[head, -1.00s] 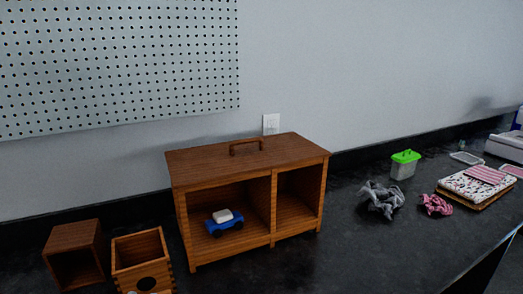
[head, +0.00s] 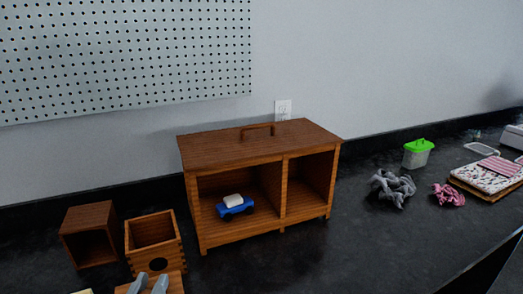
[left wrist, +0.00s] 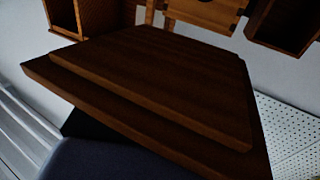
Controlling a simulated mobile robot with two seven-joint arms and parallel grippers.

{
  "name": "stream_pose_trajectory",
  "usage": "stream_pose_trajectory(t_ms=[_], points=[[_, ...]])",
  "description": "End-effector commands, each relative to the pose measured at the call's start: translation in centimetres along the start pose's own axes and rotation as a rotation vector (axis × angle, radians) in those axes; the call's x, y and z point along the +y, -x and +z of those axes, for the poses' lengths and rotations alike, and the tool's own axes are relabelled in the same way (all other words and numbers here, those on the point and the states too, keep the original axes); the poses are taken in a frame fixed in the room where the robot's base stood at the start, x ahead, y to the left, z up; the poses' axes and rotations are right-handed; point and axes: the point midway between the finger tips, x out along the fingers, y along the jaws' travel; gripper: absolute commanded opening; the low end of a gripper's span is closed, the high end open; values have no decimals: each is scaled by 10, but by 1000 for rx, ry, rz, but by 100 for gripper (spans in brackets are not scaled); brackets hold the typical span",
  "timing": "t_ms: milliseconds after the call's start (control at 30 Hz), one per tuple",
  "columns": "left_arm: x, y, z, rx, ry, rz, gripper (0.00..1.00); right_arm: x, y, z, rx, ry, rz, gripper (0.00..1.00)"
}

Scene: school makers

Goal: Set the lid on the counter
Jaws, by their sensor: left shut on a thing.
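The wooden lid (head: 175,283) shows in part at the bottom edge of the head view, just in front of the small open-topped wooden box (head: 170,254) with a round hole. My left gripper (head: 150,284) is shut on the lid, with its grey fingertips over it. In the left wrist view the lid (left wrist: 150,85) fills the middle as a dark brown board with a stepped edge, tilted in the picture. The black counter (head: 290,265) runs along the wall. I cannot tell how high the lid is above it. My right gripper is not in view.
A two-bay wooden cabinet (head: 260,144) with a blue toy car (head: 235,208) stands in the middle. A small wooden cube box (head: 90,215) is at left. Grey cloth (head: 391,187), pink cloth (head: 448,195) and a green-lidded tub (head: 417,154) lie at right. Counter before the cabinet is clear.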

Motion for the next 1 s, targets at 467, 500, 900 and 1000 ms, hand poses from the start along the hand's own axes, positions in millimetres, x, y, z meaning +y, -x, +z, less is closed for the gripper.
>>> stream_pose_trajectory(t_ms=[467,500,900,1000], points=[[19,2,-14,6,-3,94,0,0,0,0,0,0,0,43],[25,3,-17,4,-4,122,0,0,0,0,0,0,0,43],[95,12,-62,6,-2,454,0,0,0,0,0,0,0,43],[109,14,-70,6,-1,522,0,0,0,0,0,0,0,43]])
